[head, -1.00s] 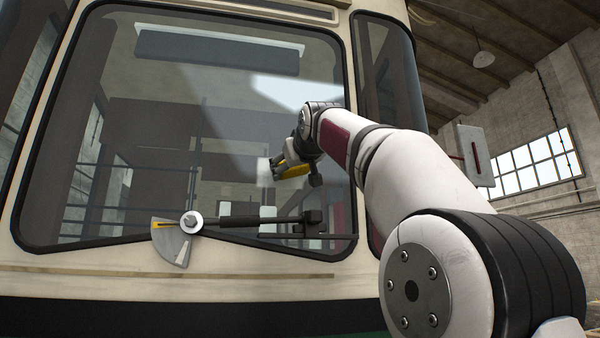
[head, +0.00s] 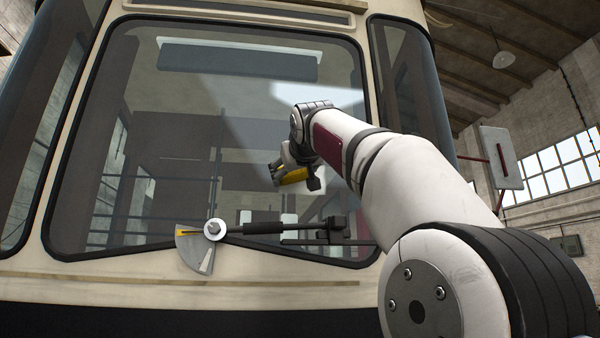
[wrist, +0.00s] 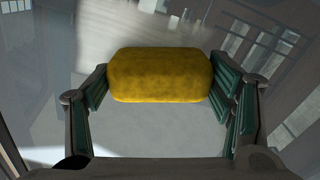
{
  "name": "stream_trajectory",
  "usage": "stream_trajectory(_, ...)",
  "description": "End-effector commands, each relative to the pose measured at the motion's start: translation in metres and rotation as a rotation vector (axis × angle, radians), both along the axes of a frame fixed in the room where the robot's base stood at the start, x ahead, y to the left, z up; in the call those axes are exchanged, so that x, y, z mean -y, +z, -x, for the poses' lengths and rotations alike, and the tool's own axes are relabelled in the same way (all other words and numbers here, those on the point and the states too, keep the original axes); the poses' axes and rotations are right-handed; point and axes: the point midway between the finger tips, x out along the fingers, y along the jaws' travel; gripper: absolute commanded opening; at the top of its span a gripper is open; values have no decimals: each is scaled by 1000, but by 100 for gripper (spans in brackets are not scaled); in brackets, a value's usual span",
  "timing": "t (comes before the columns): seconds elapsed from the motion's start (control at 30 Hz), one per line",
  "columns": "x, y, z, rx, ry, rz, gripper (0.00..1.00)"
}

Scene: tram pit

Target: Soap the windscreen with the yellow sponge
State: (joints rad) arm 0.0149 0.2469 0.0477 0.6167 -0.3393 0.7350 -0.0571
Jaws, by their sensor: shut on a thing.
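The windscreen (head: 150,140) is a large dark pane set in the cream tram front in the head view, with reflections on it. My gripper (head: 281,182) is in front of its right half, above the wiper arm. In the wrist view my gripper (wrist: 161,84) is shut on the yellow sponge (wrist: 160,75), with green-padded fingers at both its ends. The sponge also shows in the head view (head: 293,176). Glass fills the wrist view behind the sponge. I cannot tell whether the sponge touches the glass. No soap is clearly visible on the pane.
A black wiper arm (head: 285,227) with a round silver pivot (head: 214,230) and a fan-shaped plate (head: 193,252) crosses the windscreen's lower edge. A mirror (head: 501,158) stands out at the right. The left half of the pane is unobstructed.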

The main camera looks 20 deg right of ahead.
Motion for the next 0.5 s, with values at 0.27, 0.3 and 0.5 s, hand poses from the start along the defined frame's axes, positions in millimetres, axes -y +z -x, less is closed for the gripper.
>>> stream_trajectory(0.27,-23,1,-3,1,3,1,52)
stream_trajectory(0.3,-26,1,-3,0,2,1,52)
stream_trajectory(0.5,-36,1,-5,1,0,1,52)
